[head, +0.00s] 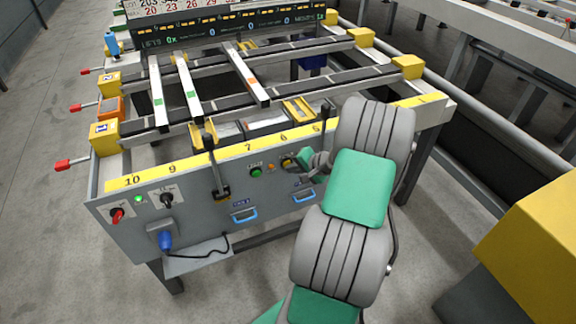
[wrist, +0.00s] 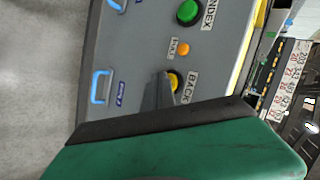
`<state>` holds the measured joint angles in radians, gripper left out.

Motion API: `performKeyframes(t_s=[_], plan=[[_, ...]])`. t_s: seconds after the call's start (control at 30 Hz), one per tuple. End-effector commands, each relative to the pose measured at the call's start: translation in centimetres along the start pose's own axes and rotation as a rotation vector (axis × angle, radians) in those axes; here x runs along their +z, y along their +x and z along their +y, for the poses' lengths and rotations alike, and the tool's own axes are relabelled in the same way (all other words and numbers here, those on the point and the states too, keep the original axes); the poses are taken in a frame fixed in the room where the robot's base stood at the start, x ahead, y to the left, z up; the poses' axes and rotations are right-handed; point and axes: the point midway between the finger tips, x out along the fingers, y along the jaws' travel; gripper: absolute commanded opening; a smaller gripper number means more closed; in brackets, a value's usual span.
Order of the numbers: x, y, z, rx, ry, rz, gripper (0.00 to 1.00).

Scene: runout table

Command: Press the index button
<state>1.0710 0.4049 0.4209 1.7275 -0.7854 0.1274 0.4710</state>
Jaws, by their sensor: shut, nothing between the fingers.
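The index button is a round green button on the grey front panel of the runout table. It shows in the head view (head: 256,171) and at the top of the wrist view (wrist: 188,12), with the label INDEX beside it. A small orange hold button (wrist: 184,49) and a yellow back button (wrist: 173,82) are in line with it. My gripper (head: 290,161) is shut and empty, close to the panel at the back button, to the right of the index button. In the wrist view the dark fingers (wrist: 158,92) partly cover the yellow button; I cannot tell whether they touch it.
The grey panel (head: 215,205) also has a red knob (head: 117,215), a black knob (head: 167,198) and blue handles (head: 244,215). A black lever (head: 220,180) stands out left of the index button. A yellow block (head: 535,235) is at the right. Long boards (head: 187,88) lie on top.

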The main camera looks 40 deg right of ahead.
Motion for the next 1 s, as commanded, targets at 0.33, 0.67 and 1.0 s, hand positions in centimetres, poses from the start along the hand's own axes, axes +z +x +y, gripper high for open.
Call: performKeyframes(t_s=[0.33, 0.67, 1.0], plan=[[-0.1, 0.2, -0.2, 0.0, -0.001, 0.0, 0.0], [0.2, -0.5, 0.2, 0.0, -0.001, 0.002, 0.0], [0.8, -1.1, 0.8, 0.0, -0.001, 0.001, 0.0]])
